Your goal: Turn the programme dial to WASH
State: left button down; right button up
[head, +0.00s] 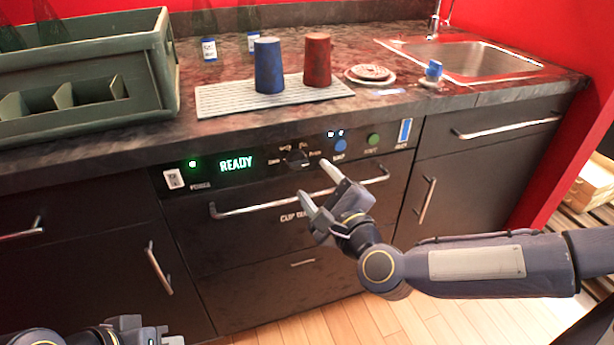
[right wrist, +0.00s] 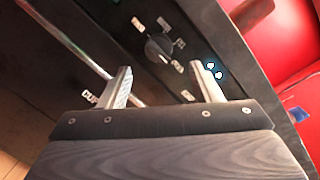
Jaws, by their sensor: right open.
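The programme dial (head: 297,158) is a dark round knob on the black control panel of the cup washer, with small white labels around it. In the right wrist view the dial (right wrist: 158,47) lies beyond and between the fingers, with clear space before it. My right gripper (head: 313,180) is open and empty in front of the panel, just below and right of the dial; it also shows in the right wrist view (right wrist: 164,78). The dial labels are too small to read surely. Part of my left gripper (head: 140,335) shows at the bottom left edge, its fingers unclear.
The panel has a power switch (head: 173,179), a READY display (head: 236,163), a blue button (head: 340,145) and a green button (head: 373,140). The washer's handle bar (head: 250,208) runs below. Blue (head: 268,66) and red (head: 317,60) cups stand on a ribbed mat (head: 225,98) above.

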aim_at(301, 166)
jog(key=b+x, duration=0.1)
jog(key=x, duration=0.5)
jog(key=shift+w+a, duration=0.15)
jog(key=shift+w, duration=0.05)
jog(key=c, duration=1)
